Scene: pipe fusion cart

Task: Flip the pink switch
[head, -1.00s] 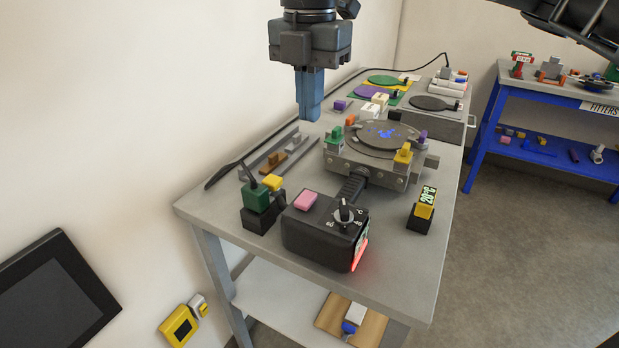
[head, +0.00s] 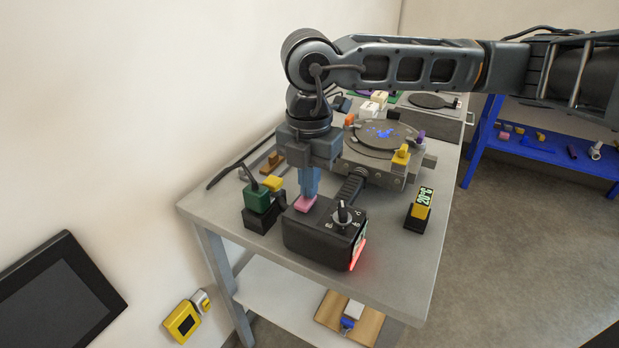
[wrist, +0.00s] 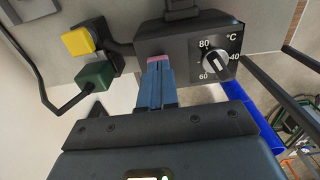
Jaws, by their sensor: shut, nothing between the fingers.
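The pink switch (head: 305,203) is a small pink rocker on top of the black control box (head: 318,236), left of its round dial (head: 343,217). My gripper (head: 309,190) points down with its blue fingers together and empty. Its fingertips are right at the switch and cover part of it. In the wrist view the closed fingertips (wrist: 158,68) overlap the switch, and only a thin pink edge (wrist: 158,58) shows beyond them. I cannot tell whether they press on it or hover just above.
A green plug (head: 257,197) and a yellow block (head: 273,184) stand left of the box. A round dark plate (head: 385,134) on a metal fixture is behind. The table top (head: 390,250) is bare in front right.

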